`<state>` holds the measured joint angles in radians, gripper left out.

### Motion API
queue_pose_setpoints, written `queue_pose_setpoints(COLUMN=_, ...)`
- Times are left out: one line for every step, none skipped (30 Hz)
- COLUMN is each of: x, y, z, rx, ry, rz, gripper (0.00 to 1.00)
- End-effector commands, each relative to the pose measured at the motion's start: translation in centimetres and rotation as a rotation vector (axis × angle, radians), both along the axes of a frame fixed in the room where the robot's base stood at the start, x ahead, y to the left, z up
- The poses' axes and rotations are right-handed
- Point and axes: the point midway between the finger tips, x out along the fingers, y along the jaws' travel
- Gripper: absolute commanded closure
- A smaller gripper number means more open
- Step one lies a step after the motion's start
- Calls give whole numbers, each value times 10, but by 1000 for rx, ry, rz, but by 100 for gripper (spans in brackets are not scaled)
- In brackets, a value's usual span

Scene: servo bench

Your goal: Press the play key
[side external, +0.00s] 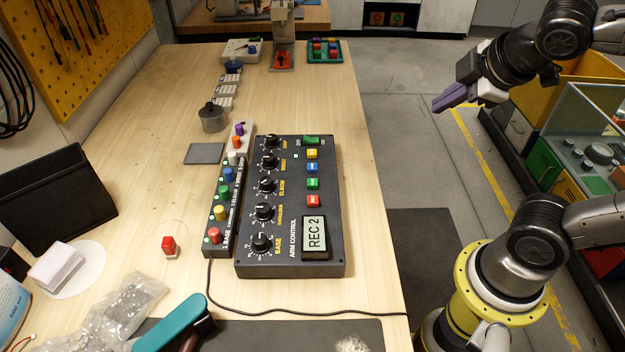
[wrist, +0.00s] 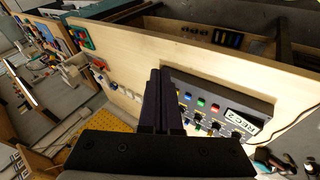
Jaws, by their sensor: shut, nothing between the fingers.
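The dark control box (side external: 289,262), marked ARM CONTROL, lies on the bench. It has a column of small keys: yellow (side external: 312,153), blue (side external: 311,167), green (side external: 312,183) and red (side external: 313,201). Their lettering is too small to read, so I cannot tell which is play. Its display (side external: 314,237) reads REC 2. My gripper (side external: 436,106) is shut and empty, in the air right of the bench edge, well apart from the keys. In the wrist view the shut fingers (wrist: 160,72) cover part of the box; the green key (wrist: 201,101) and red key (wrist: 214,107) show beside them.
Black knobs (side external: 264,212) line the box's left side, and a green switch (side external: 310,140) is at its far end. A strip with coloured buttons (side external: 219,213) lies beside it. A teal-handled tool (side external: 171,322) and cable are near the front. The air between gripper and box looks clear.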

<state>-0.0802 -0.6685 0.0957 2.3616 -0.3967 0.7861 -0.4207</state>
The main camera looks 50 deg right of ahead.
Motion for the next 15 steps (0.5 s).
queue_pose_setpoints(x=18, y=3, z=3, rx=-107, ry=20, rz=116, gripper=100)
queue_pose_setpoints(x=29, y=5, z=5, rx=-173, ry=29, rz=187, gripper=100)
queue_pose_setpoints(x=44, y=10, z=7, rx=-264, ry=41, rz=287, gripper=100)
queue_pose_setpoints(x=55, y=15, z=8, rx=-331, ry=51, rz=362, gripper=100)
queue_pose_setpoints(x=67, y=22, z=9, rx=-398, ry=60, rz=439, gripper=100)
queue_pose_setpoints(x=81, y=33, z=8, rx=-483, ry=70, rz=540, gripper=100)
queue_pose_setpoints(x=91, y=42, z=8, rx=-540, ry=76, rz=610, gripper=100)
queue_pose_setpoints(x=101, y=52, z=7, rx=-596, ry=80, rz=679, gripper=100)
queue_pose_setpoints(x=111, y=66, z=4, rx=-660, ry=87, rz=761, gripper=100)
queue_pose_setpoints(x=118, y=76, z=2, rx=-702, ry=90, rz=817, gripper=100)
queue_pose_setpoints(x=124, y=87, z=-1, rx=-741, ry=93, rz=870, gripper=100)
queue_pose_setpoints(x=130, y=101, z=-5, rx=-781, ry=94, rz=930, gripper=100)
queue_pose_setpoints(x=133, y=110, z=-9, rx=-806, ry=96, rz=969, gripper=100)
queue_pose_setpoints(x=136, y=120, z=-13, rx=-827, ry=97, rz=1002, gripper=100)
queue_pose_setpoints(x=138, y=131, z=-18, rx=-844, ry=100, rz=1039, gripper=100)
